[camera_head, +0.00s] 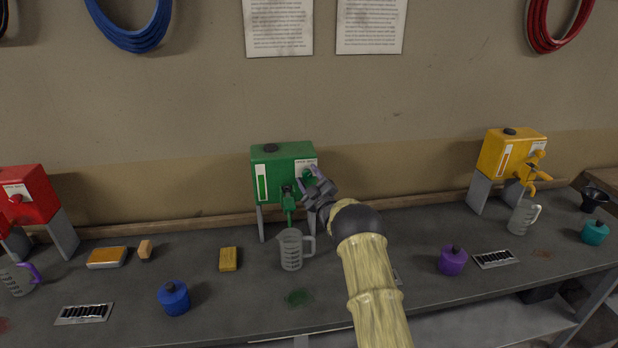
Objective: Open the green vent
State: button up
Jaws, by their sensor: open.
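The green oil drum (283,168) stands on grey legs at the middle of the bench, against the wall. Its front has a level strip, a white label and a small green vent knob (307,172) at the right. A green tap (288,202) hangs below, above a clear measuring jug (290,250). My gripper (309,180) is open in front of the drum's right side, close to the vent knob and partly covering it. I cannot tell whether the fingers touch the knob.
A red drum (28,192) stands at the left and a yellow drum (508,155) at the right. Around the jug are a yellow sponge (228,260), a blue bottle (174,298), a purple bottle (452,261) and a green stain (298,297). My arm covers part of the bench right of the jug.

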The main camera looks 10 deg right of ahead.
jog(key=shift+c, duration=0.2)
jog(key=c, duration=0.9)
